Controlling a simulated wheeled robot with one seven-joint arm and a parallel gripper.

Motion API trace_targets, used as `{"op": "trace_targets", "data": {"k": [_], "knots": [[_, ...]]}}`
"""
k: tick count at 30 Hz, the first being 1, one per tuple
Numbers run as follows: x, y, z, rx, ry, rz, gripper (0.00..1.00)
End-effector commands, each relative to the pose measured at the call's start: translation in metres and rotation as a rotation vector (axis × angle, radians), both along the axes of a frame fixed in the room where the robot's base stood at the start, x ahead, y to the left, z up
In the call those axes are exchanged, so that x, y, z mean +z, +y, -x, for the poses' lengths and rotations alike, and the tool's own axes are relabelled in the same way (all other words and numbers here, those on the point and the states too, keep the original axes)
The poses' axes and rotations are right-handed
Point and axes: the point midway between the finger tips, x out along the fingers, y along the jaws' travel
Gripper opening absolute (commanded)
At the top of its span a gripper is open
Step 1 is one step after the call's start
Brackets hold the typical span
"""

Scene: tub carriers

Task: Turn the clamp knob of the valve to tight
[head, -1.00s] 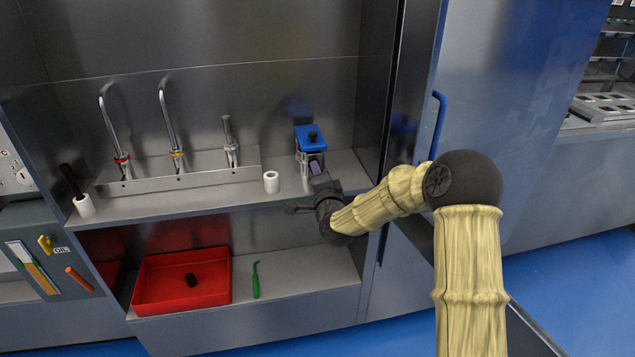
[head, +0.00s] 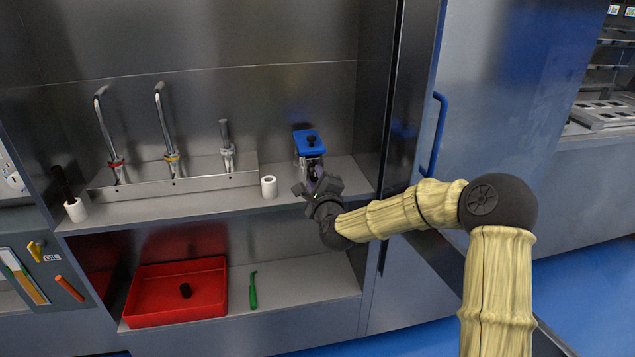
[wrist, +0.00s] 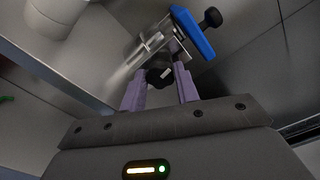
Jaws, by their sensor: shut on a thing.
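The valve stands on the shelf at the back right, with a blue top plate (head: 307,146) carrying a black knob (head: 311,141). In the wrist view the blue plate (wrist: 195,36) and its black knob (wrist: 211,18) are at the upper right, tilted in the picture. A second black knob with a pale mark, which I take as the clamp knob (wrist: 158,78), sits lower on the valve's metal front. My gripper (head: 314,176) is at the valve's front. Its two purple fingers (wrist: 161,88) are shut on this lower knob. I cannot read the knob's setting.
A white cylinder (head: 269,187) stands on the shelf just left of the valve. Farther left is a row of metal taps (head: 170,135). Below are a red tray (head: 172,308) and a green tool (head: 253,291). A cabinet wall is close on the right.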

Motion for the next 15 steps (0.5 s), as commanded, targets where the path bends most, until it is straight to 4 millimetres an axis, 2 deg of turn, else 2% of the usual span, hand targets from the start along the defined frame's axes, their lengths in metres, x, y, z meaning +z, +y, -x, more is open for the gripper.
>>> {"op": "trace_targets", "data": {"k": [13, 14, 15], "knots": [[-0.0014, -0.0022, -0.0008, -0.006, 0.006, -0.012, 0.08], [-0.0014, -0.0022, -0.0008, -0.006, 0.006, -0.012, 0.37], [-0.0013, -0.0021, -0.0008, -0.006, 0.006, -0.012, 0.45]]}}
